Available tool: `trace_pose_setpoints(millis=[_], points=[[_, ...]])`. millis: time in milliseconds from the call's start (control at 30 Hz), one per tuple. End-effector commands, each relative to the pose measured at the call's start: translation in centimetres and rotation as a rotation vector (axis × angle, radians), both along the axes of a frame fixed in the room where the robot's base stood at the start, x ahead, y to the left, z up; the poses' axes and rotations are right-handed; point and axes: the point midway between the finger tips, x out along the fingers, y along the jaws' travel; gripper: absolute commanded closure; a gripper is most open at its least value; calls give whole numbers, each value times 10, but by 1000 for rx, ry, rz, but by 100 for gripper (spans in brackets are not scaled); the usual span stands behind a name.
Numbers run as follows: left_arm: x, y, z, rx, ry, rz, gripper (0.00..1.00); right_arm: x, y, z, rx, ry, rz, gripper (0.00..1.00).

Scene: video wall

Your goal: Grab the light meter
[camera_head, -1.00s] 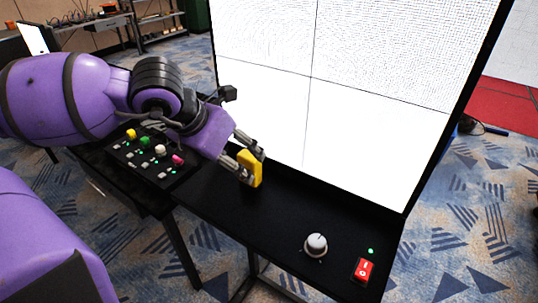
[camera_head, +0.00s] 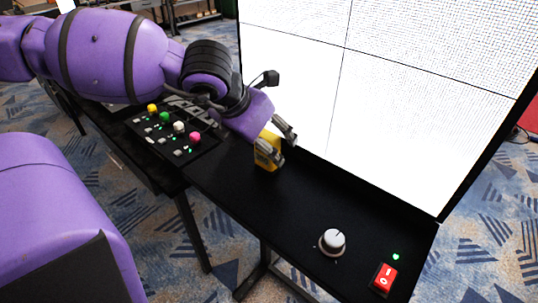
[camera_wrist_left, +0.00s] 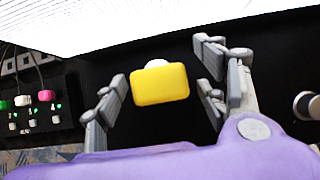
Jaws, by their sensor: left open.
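The light meter is a yellow block (camera_head: 264,147) standing on the black table in front of the bright screen, partly hidden by my gripper in the head view. In the left wrist view its yellow body (camera_wrist_left: 160,85) shows with a white rounded part behind its upper edge. My left gripper (camera_head: 281,142) is open, with its fingers to either side of the meter. In the wrist view the meter lies between the fingers of the gripper (camera_wrist_left: 162,92), with visible gaps on both sides. My right gripper is out of view.
A button panel (camera_head: 170,140) with coloured knobs sits left of the meter, below my left arm. A white dial (camera_head: 332,241) and a red switch (camera_head: 383,279) are at the table's right end. The large screen (camera_head: 400,100) stands close behind. The table between meter and dial is clear.

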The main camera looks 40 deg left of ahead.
Motion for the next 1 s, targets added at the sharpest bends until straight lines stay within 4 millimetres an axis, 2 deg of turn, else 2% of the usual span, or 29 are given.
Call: trace_pose_setpoints(millis=[100,500,833,1000], points=[[0,0,2,0,-2,0,34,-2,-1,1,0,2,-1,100],[0,0,2,0,-1,0,87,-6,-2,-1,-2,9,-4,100],[0,0,5,0,-3,0,88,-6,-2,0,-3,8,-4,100],[1,-1,23,-2,-8,0,88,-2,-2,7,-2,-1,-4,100]])
